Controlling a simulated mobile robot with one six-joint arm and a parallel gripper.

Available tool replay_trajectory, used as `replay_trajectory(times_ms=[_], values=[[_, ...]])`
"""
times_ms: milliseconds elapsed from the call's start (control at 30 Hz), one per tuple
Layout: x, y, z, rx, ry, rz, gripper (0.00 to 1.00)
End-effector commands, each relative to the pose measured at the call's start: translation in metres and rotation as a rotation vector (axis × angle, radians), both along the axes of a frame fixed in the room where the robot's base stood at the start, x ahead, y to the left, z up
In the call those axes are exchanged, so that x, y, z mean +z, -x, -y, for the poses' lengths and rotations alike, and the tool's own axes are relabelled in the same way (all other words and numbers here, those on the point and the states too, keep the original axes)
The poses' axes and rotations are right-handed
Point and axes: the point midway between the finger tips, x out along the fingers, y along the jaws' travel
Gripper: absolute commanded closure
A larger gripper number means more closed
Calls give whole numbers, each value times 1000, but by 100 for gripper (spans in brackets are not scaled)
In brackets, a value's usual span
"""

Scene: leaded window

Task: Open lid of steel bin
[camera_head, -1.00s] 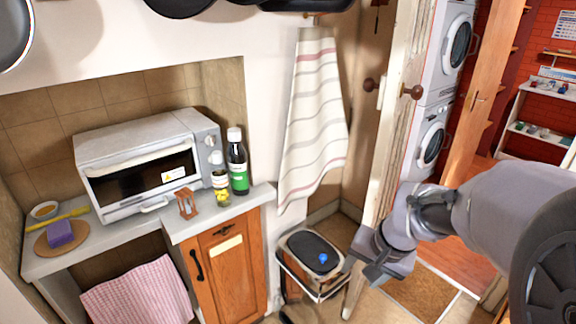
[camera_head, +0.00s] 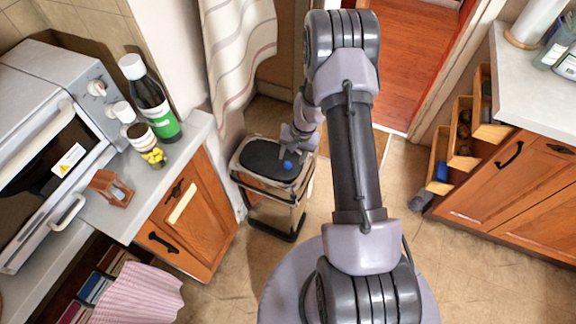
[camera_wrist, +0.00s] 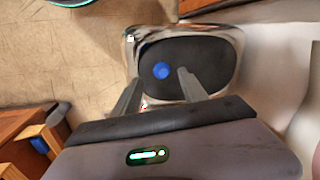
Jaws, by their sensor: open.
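The steel bin (camera_head: 245,178) stands on the floor by the wooden cabinet, below the hanging towel. Its lid (camera_head: 262,157) is dark with a shiny metal rim, lies flat and looks closed. A blue knob (camera_head: 288,165) sits on the lid. The lid (camera_wrist: 205,57) and the blue knob (camera_wrist: 161,70) also show in the wrist view. My gripper (camera_wrist: 158,88) is open and empty, its two fingers spread over the lid's near side, with the knob just beyond and between the tips. The gap in height between tips and knob is hard to tell.
A wooden cabinet (camera_head: 190,215) and a counter with bottles stand left of the bin. A striped towel (camera_head: 236,60) hangs behind it. Open drawers (camera_head: 462,130) stick out at the right. The tiled floor in front is clear.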

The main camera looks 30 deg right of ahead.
Motion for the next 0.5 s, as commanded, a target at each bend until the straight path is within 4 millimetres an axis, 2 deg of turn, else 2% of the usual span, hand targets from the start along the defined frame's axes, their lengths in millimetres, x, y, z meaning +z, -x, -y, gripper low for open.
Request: replay_trajectory(times_ms=[33,200,500], values=[[-18,-1,-2,0,-1,-1,49],[-44,-5,-7,1,0,0,49],[-51,-7,-8,0,-1,1,49]])
